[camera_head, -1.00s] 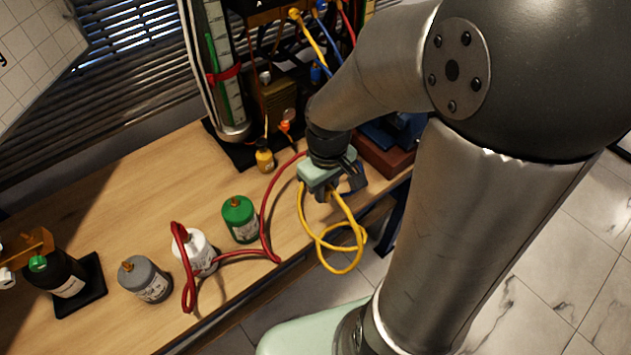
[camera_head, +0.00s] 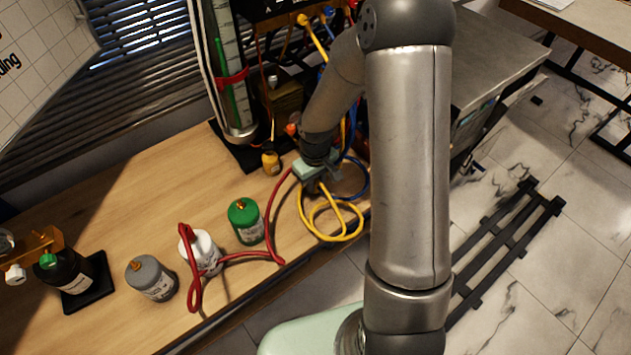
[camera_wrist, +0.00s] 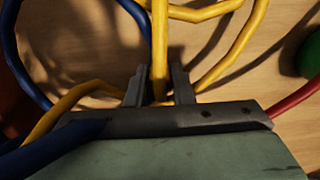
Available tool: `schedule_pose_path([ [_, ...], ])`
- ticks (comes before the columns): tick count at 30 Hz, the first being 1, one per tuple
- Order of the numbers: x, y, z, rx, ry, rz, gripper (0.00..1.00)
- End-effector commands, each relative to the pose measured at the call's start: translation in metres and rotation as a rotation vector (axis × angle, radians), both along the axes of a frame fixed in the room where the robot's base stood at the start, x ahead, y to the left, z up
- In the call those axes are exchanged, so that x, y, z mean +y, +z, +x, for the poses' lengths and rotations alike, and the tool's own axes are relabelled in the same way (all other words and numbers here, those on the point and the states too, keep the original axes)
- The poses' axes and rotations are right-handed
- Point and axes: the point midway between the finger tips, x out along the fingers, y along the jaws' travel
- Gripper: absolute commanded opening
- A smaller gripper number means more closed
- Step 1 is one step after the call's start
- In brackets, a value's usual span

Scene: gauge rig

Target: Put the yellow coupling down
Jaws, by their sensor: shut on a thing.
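My gripper (camera_head: 318,182) is low over the right part of the wooden bench, its fingers pointing down. In the wrist view my gripper (camera_wrist: 160,85) is shut on the yellow line (camera_wrist: 159,45), which runs straight between the two fingers. The yellow coupling at its end cannot be told apart from the hose. In the head view the yellow hose (camera_head: 337,239) hangs in loops below my gripper, near the bench's front edge. Whether the held part touches the bench is not clear.
A blue hose (camera_wrist: 30,75) curves close by. The bench (camera_head: 150,215) is clear at left centre.

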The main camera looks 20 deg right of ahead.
Motion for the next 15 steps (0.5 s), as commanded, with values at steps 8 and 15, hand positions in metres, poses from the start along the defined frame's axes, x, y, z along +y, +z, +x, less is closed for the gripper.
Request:
schedule_pose_path([
  [8, 0.0001, -0.0027, 0.0002, -0.002, 0.0, 0.001, 0.0],
  [15, 0.0002, -0.0051, 0.0001, -0.001, 0.0, 0.0, 0.43],
])
